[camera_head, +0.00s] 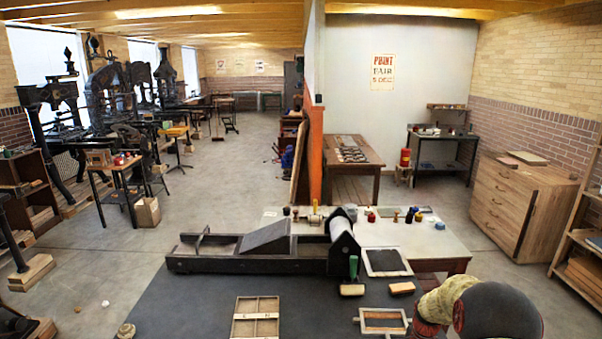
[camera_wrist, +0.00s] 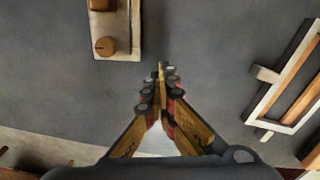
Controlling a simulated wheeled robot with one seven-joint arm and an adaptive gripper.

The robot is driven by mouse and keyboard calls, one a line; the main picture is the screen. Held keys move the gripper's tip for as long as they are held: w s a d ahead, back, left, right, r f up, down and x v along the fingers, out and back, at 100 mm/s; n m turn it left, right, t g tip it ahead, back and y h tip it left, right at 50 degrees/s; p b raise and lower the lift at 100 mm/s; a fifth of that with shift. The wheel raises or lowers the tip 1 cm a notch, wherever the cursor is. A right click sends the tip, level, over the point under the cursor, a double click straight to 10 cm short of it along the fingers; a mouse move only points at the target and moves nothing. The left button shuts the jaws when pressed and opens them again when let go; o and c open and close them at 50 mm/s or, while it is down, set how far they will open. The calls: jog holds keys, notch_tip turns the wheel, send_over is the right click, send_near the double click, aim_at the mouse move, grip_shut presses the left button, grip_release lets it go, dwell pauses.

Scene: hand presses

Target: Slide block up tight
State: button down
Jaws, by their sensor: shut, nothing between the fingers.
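My gripper (camera_wrist: 162,72) is shut and empty in the wrist view, its fingertips meeting over the dark tabletop. A wooden block with a round knob (camera_wrist: 104,46) sits on a pale, narrow tray or holder (camera_wrist: 136,30) above and left of the fingertips. It is apart from them, and its upper part is cut off by the picture edge. I cannot tell from this view whether the block is tight against anything. In the head view my arm enters at the lower right, and my gripper is out of sight.
A pale frame with wooden strips (camera_wrist: 285,75) lies right of my gripper; a similar frame (camera_head: 383,320) shows in the head view. A compartmented wooden tray (camera_head: 256,306), a dark press (camera_head: 250,264) and a green-handled tool (camera_head: 353,268) stand on the dark table (camera_head: 185,300).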

jog(key=shift+w+d, duration=0.2)
jog(key=shift+d, duration=0.55)
jog(key=shift+w+d, duration=0.2)
jog(key=shift+d, duration=0.55)
jog(key=shift+w+d, duration=0.2)
jog(key=shift+d, duration=0.55)
dwell(2.2)
jog(key=c, duration=2.5)
grip_release()
jog(key=o, duration=0.8)
jog(key=shift+c, duration=0.2)
jog(key=shift+o, duration=0.3)
jog(key=shift+r, duration=0.1)
notch_tip(320, 180, up, 7)
jog(key=p, duration=0.3)
